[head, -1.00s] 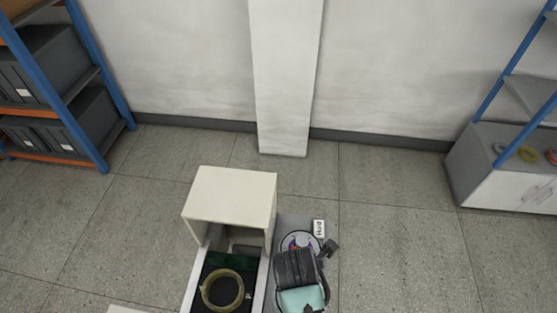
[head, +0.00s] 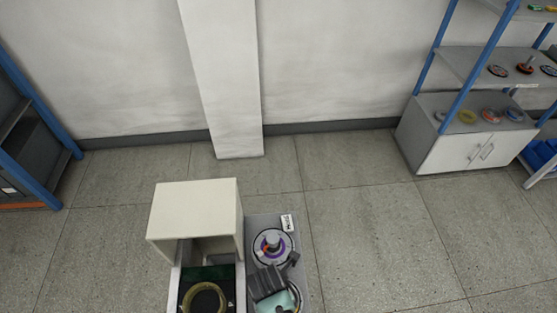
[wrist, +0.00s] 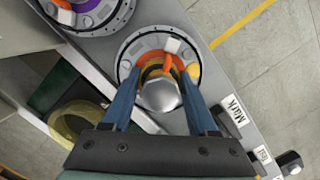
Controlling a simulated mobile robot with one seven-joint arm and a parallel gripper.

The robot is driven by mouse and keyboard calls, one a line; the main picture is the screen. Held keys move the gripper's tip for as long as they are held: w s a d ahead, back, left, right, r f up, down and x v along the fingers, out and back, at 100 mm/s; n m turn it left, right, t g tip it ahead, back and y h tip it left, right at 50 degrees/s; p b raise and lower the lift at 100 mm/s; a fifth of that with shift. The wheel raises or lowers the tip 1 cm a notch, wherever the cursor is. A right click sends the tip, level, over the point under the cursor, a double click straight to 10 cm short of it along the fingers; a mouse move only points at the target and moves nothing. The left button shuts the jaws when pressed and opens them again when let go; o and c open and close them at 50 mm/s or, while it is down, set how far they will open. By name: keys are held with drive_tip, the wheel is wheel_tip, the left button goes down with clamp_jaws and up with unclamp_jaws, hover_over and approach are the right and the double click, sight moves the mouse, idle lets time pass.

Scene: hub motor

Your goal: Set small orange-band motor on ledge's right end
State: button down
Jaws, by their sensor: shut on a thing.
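My gripper (wrist: 160,66) is shut on a round grey motor (wrist: 134,48) with a yellow-orange band and a silver cone-shaped hub, seen from above in the wrist view. A second motor (wrist: 92,14) with a purple band lies at the upper left. In the head view my gripper (head: 272,288) largely hides the held motor, just below the purple-banded motor (head: 272,246) on the narrow grey strip (head: 262,222).
A cream box (head: 195,215) stands left of the strip, with a gold ring (head: 205,300) in a dark tray before it. At right, a blue-post shelf (head: 440,60) and white cabinet (head: 460,152) hold several round parts. Open floor (head: 350,210) lies between.

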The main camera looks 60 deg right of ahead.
drive_tip(key=shift+w+f, duration=0.15)
drive_tip(key=shift+f, duration=0.05)
drive_tip(key=shift+f, duration=0.2)
drive_tip(key=shift+c, duration=0.9)
unclamp_jaws()
drive_tip(key=r, duration=0.4)
drive_tip(key=a+r, duration=0.1)
drive_tip(key=r, duration=0.7)
drive_tip(key=shift+a, duration=0.4)
